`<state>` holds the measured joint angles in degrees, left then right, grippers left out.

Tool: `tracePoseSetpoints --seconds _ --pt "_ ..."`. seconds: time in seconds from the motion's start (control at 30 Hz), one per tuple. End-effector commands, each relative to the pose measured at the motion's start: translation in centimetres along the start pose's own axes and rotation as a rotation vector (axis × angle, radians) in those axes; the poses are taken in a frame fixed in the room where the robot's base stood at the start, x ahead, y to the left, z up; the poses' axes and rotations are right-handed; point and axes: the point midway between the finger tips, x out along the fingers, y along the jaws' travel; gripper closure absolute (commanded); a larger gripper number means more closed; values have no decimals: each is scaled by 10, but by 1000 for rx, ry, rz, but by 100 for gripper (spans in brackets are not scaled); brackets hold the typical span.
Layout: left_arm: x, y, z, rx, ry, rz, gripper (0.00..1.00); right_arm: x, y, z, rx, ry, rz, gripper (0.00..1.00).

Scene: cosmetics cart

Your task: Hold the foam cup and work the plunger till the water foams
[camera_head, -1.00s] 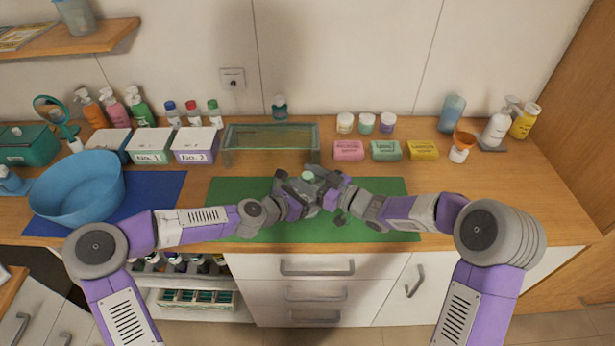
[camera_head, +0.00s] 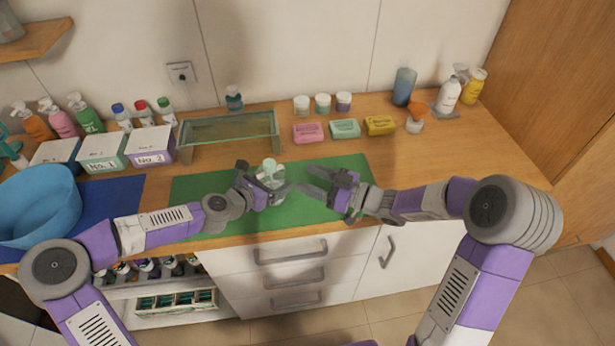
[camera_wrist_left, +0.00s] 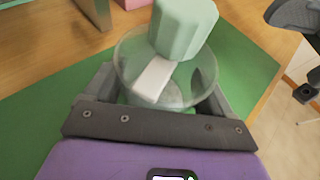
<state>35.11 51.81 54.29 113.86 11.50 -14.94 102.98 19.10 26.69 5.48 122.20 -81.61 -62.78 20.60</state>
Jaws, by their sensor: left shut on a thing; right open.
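The foam cup (camera_wrist_left: 200,85) is a clear round cup with a pale green plunger knob (camera_wrist_left: 184,25) on top. It stands over the green mat (camera_head: 335,208). My left gripper (camera_head: 262,185) is shut on the cup from the left, with a finger on each side of it in the left wrist view. In the head view the pale green knob (camera_head: 269,164) shows above the gripper. My right gripper (camera_head: 312,183) is open and empty, just right of the cup and apart from it. The cup's lower part and any water or foam inside are unclear.
A glass shelf (camera_head: 228,127) stands behind the mat at left. Pink (camera_head: 308,132), green (camera_head: 345,128) and yellow (camera_head: 380,125) soap bars lie behind it at right. A blue basin (camera_head: 40,205) sits far left.

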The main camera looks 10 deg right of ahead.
Motion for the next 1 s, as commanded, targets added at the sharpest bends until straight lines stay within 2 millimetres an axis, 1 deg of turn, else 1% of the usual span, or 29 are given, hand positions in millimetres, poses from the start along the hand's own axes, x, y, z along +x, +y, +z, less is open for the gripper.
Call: tracePoseSetpoints --seconds 0.37,0.4,0.5,0.77,0.87,1.0 --pt "0 0 1 1 -1 1 56 0 0 0 0 0 0 43" --pt "0 0 1 1 -1 1 15 0 0 0 0 0 0 43" --pt "0 0 0 1 -1 1 0 0 0 0 0 0 0 43" --pt "-2 0 0 0 0 1 0 0 0 0 0 0 0 43" --pt "-9 1 0 -1 0 2 0 0 0 0 0 0 0 43" --pt "-31 2 0 0 0 4 0 0 0 0 0 0 0 43"
